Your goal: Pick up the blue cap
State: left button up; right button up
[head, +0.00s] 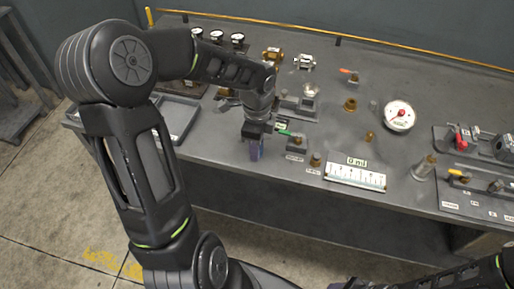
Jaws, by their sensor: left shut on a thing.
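My left arm reaches in from the left, over the near edge of the grey workbench (340,113). Its gripper (256,146) points down near the front edge and is shut on a small blue-purple piece, the blue cap (257,153). Only a small part of the cap shows; the gripper hides the rest. I cannot tell whether the cap touches the bench. Part of my right arm shows at the bottom right, but its gripper is out of view.
A green-handled valve (296,141) stands just right of the gripper. A white scale plate (355,176), a round gauge (399,115) and brass fittings (350,104) lie farther right. A grey tray (177,117) lies left, behind my arm. Fixtures (462,138) crowd the right end.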

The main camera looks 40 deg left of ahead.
pick_arm(q)
grip_shut()
notch_tip(320, 180, up, 10)
jog(key=shift+r+b, duration=0.1)
jog(key=shift+b, duration=0.25)
jog(key=shift+d, duration=0.1)
dwell(0.8)
